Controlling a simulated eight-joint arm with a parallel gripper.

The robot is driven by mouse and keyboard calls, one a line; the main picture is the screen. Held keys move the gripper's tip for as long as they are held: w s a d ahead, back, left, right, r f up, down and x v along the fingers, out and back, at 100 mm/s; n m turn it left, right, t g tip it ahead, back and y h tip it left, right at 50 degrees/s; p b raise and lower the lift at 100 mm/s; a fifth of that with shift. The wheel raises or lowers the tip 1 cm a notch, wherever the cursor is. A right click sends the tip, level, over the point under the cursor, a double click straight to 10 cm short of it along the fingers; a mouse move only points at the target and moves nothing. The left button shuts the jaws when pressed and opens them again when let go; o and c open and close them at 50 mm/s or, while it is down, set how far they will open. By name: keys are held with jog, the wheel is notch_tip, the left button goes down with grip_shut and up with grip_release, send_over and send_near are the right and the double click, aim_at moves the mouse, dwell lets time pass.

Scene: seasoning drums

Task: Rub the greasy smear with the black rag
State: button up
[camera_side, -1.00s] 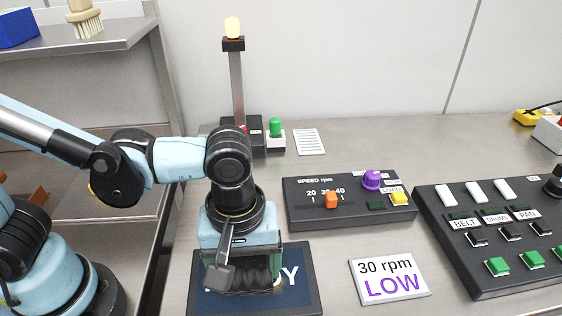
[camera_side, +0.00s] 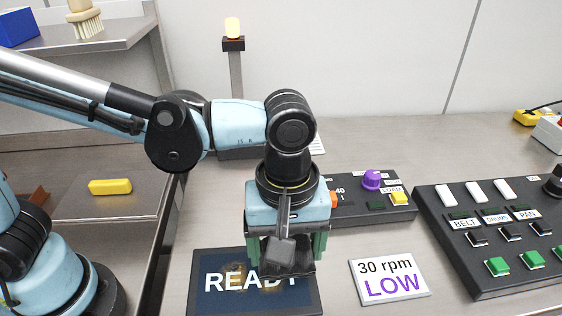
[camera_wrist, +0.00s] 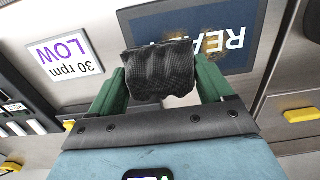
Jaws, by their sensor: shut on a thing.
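My gripper (camera_side: 288,260) is shut on the black rag (camera_wrist: 160,70), a bunched dark cloth held between the green fingers. I cannot tell whether the rag touches the screen. The rag covers part of the screen in the wrist view.
A 30 rpm LOW card (camera_side: 390,278) lies right of the screen. Behind is the speed box (camera_side: 385,215) with a purple knob. A large black button panel (camera_side: 490,235) stands at the right. A yellow block (camera_side: 110,187) lies on the left shelf.

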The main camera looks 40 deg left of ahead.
jog(key=shift+r, duration=2.25)
jog(key=shift+d, duration=0.15)
jog(key=shift+f, duration=0.1)
jog(key=shift+f, duration=3.35)
jog(key=shift+s+a+f, duration=0.3)
jog(key=shift+a+f, duration=0.05)
jog(key=shift+f, duration=0.35)
jog(key=shift+c, duration=0.5)
jog(key=shift+s+a, duration=3.4)
jog(key=shift+w+d, duration=3.75)
jog(key=shift+d, duration=0.05)
jog(key=shift+r, duration=4.15)
